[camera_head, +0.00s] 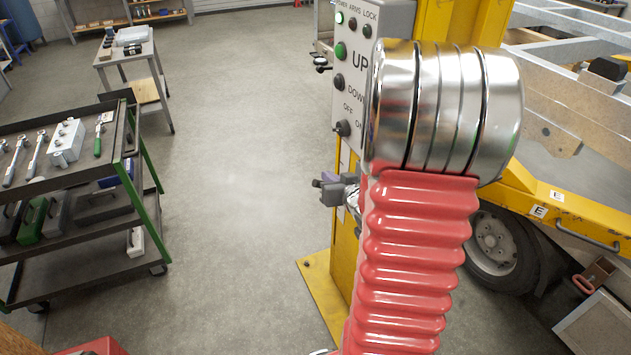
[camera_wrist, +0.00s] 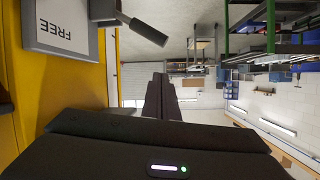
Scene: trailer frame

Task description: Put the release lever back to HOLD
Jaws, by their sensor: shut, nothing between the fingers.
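The plate is fixed to a yellow post (camera_wrist: 40,85). The word HOLD does not show. My gripper (camera_wrist: 158,80) is shut and empty, its dark fingers in the middle of the wrist view. The fingertips appear below the handle in the picture, apart from it.
A control box (camera_head: 345,100) with UP and DOWN buttons sits on the yellow column. A trailer frame (camera_head: 560,205) with a wheel (camera_head: 492,240) stands at the right. A tool cart (camera_head: 85,185) and a small table (camera_head: 135,50) stand at the left. The floor between is clear.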

